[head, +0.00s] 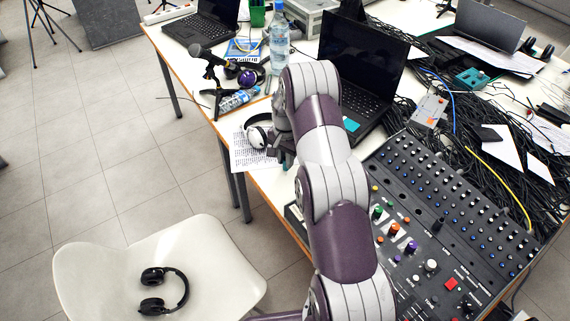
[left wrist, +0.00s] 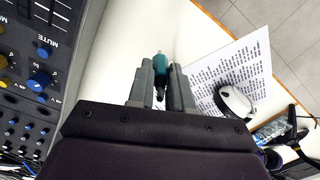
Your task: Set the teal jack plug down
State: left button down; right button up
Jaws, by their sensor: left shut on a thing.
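The teal jack plug (left wrist: 160,65) is pinched between the two grey fingers of my left gripper (left wrist: 161,84) in the left wrist view. The plug sticks out past the fingertips over the bare white table top (left wrist: 142,28). I cannot tell whether it touches the table. In the head view my left gripper (head: 282,155) is low over the table near its left edge, partly hidden by my own arm, and the plug is hard to make out there. My right gripper is not in view.
A printed sheet (left wrist: 251,55) with white headphones (left wrist: 234,101) lies beside the gripper. The mixing console (left wrist: 42,60) is on its other side. In the head view a laptop (head: 358,75), a bottle (head: 279,45) and tangled cables (head: 405,117) crowd the table.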

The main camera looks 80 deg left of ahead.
aim_at(285, 169)
pick_arm(q)
notch_tip(285, 169, down, 4)
jog(key=shift+r+p, duration=0.1)
jog(key=shift+p, duration=0.35)
jog(key=shift+f, duration=0.3)
jog(key=c, duration=1)
grip_release()
jog(key=shift+c, duration=0.2)
